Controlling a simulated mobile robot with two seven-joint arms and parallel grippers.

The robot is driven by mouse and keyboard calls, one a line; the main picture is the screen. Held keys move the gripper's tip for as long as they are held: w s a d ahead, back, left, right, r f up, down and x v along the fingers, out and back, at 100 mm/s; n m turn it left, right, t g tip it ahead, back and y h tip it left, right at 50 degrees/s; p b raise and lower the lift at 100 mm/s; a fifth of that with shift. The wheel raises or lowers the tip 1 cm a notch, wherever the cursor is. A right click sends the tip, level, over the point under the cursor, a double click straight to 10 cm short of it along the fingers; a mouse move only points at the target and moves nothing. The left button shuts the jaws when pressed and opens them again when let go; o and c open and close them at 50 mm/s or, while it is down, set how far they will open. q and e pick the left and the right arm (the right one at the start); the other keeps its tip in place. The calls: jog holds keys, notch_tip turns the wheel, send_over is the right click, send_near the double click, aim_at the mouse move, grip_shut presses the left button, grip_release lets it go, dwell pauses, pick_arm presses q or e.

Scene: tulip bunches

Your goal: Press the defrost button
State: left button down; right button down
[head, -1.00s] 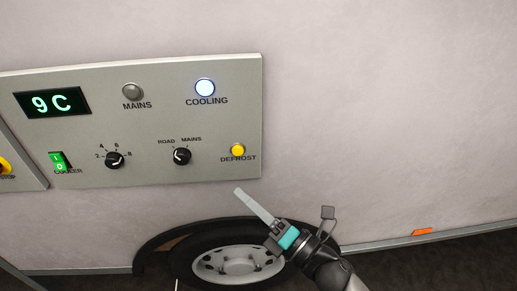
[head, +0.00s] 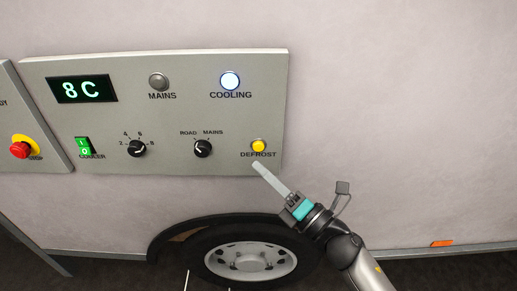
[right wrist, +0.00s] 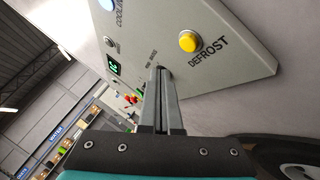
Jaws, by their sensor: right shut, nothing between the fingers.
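The yellow defrost button (head: 259,146) is at the lower right of the grey control panel (head: 225,120), above its DEFROST label. It also shows in the right wrist view (right wrist: 188,41), ahead and to the right of the fingertips. My right gripper (head: 257,166) is shut and empty. In the head view its tips are just below the button and overlap the panel's lower edge; I cannot tell whether they touch the panel. In the right wrist view the gripper (right wrist: 160,70) has its fingers together, apart from the button in the picture. My left gripper is not in view.
The panel carries a display (head: 82,89) reading 8 C, a lit cooling lamp (head: 229,80), an unlit mains lamp (head: 158,81), a green cooler switch (head: 83,147) and two black knobs. A red stop button (head: 20,149) is at the left. A wheel (head: 250,258) is below.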

aim_at(253, 145)
jog(key=shift+w+b, duration=0.45)
jog(key=shift+w, duration=1.35)
jog(key=shift+w, duration=0.1)
dwell(0.6)
jog(key=shift+w, duration=0.3)
jog(key=shift+w+b, duration=0.4)
jog(key=shift+w, duration=0.05)
dwell(0.6)
jog(key=shift+s, duration=0.1)
jog(key=shift+s+p, duration=0.3)
jog(key=shift+s, duration=0.45)
jog(key=shift+s, duration=0.1)
